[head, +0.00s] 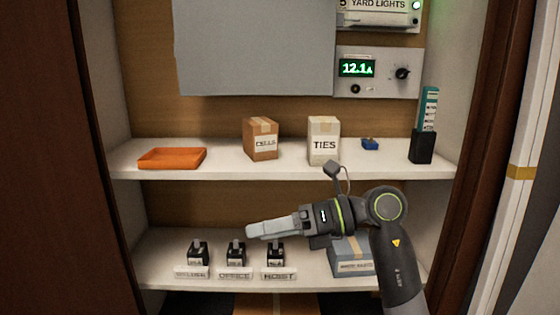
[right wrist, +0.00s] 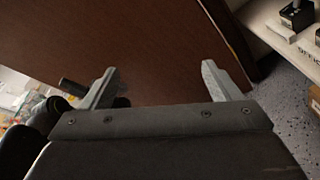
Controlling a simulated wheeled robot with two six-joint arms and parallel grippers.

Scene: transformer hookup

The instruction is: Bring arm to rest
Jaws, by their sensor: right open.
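My right arm comes in from the lower right in the head view. Its gripper (head: 252,230) points left, in front of the lower shelf and above the small black labelled blocks. In the right wrist view the two fingers of this gripper (right wrist: 160,84) are spread apart with nothing between them. Behind them is a dark brown door or panel (right wrist: 165,40). My left gripper is in neither view.
The lower shelf (head: 160,250) holds black blocks marked OFFICE (head: 236,252) and HOIST (head: 275,254), and a blue box (head: 352,262) behind my arm. The upper shelf (head: 225,164) holds an orange tray (head: 172,158), a CELLS box (head: 261,139) and a TIES box (head: 323,140). A meter (head: 357,68) reads 12.1A.

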